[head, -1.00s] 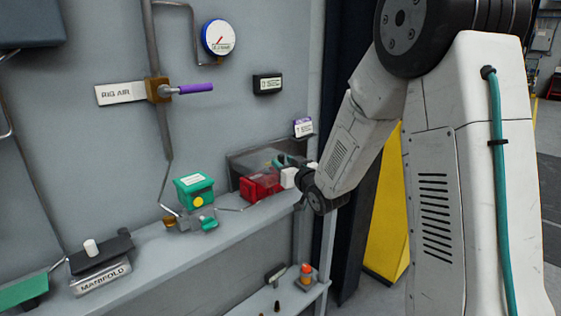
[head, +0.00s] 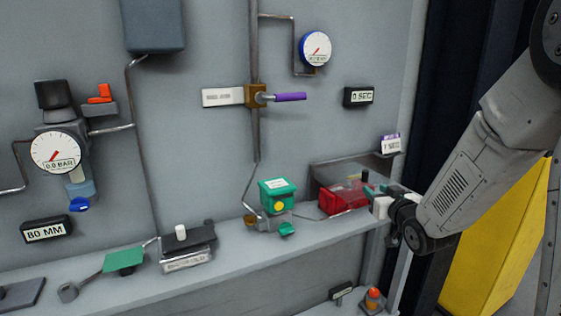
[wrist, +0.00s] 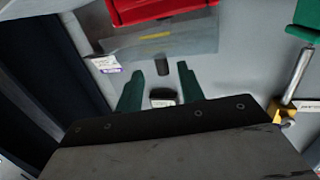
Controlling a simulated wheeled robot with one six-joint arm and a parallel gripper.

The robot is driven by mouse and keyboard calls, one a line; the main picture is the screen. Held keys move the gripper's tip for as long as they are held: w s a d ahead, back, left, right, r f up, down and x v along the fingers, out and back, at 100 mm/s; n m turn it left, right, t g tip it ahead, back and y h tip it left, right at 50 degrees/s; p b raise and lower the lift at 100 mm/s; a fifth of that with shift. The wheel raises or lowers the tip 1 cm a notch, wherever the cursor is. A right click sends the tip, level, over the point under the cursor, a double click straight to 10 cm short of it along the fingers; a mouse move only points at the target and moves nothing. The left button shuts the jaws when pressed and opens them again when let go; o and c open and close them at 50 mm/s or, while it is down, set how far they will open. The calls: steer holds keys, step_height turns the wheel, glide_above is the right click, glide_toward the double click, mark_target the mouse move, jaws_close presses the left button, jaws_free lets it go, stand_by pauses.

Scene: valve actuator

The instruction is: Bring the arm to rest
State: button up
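My arm reaches in from the right of the head view, bent downward. My gripper (head: 372,188) has green fingers and is beside the red box (head: 340,199) at the right end of the shelf. In the wrist view my gripper (wrist: 160,72) has its two green fingers apart, with a clear gap. A dark cylinder (wrist: 162,67) shows between the fingertips, touching neither in that view; its distance is unclear. The red box (wrist: 160,10) also shows at the top of the wrist view.
The shelf (head: 235,262) carries a green-topped actuator (head: 277,195) left of the red box and a manifold (head: 187,250). A yellow panel (head: 500,245) stands right.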

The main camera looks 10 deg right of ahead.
steer(key=s+d+f+m+g+h, duration=0.1)
steer(key=s+d+f+g+h, duration=0.15)
steer(key=s+f+g, duration=0.7)
steer(key=s+a+r+g, duration=0.2)
steer(key=s+a+r, duration=0.1)
steer(key=s, duration=0.6)
steer(key=s+a+r+g+y, duration=0.1)
steer(key=s+a+r+g, duration=0.1)
steer(key=s+r, duration=0.4)
steer(key=s+a+r+g, duration=0.2)
steer(key=s+a+r, duration=0.3)
steer(key=s, duration=0.9)
steer(key=shift+d+g, duration=0.1)
steer(key=shift+g, duration=0.15)
steer(key=shift+c, duration=0.2)
